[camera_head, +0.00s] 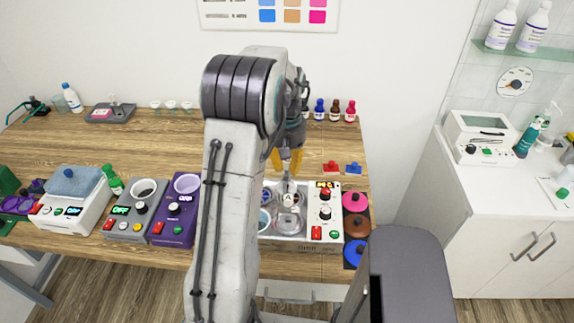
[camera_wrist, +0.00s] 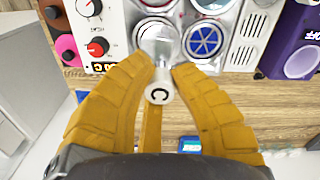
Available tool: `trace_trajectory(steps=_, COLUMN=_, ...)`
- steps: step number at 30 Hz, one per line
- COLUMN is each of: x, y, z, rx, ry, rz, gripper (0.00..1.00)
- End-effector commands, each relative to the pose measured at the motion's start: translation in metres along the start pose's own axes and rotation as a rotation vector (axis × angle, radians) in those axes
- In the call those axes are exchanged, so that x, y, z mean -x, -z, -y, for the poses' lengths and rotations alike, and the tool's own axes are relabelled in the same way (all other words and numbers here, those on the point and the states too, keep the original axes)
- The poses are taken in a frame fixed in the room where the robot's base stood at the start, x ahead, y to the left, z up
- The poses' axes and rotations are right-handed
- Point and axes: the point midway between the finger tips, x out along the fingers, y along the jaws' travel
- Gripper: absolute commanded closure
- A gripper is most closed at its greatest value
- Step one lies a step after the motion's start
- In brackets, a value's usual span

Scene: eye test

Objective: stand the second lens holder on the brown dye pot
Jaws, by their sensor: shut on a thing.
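My gripper (camera_head: 286,158) has yellow fingers and points down above the tray machine. The brown pot (camera_head: 357,225) is a round brown disc right of the machine, between a pink one (camera_head: 356,202) and a blue one (camera_head: 355,253). Its top looks bare. Which holder is the second is unclear.
The tray machine (camera_head: 325,228) has red and green buttons and knobs. A purple device (camera_head: 174,228) and a white device (camera_head: 72,212) stand to the left. Red (camera_head: 330,168) and blue (camera_head: 354,168) blocks lie behind. Small bottles (camera_head: 335,110) stand at the back.

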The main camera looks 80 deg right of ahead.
Motion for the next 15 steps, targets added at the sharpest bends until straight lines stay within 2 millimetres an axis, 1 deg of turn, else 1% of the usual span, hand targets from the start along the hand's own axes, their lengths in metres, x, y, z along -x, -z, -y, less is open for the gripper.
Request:
trace_trajectory(steps=3, x=-0.001, y=0.004, z=-0.002, rx=0.195, ry=-0.001, rz=-0.002, gripper=1.0)
trace_trajectory(steps=9, x=-0.001, y=0.01, z=-0.004, rx=0.506, ry=-0.004, rz=-0.004, gripper=1.0)
trace_trajectory(steps=15, x=-0.001, y=0.013, z=-0.006, rx=0.743, ry=-0.005, rz=-0.005, gripper=1.0)
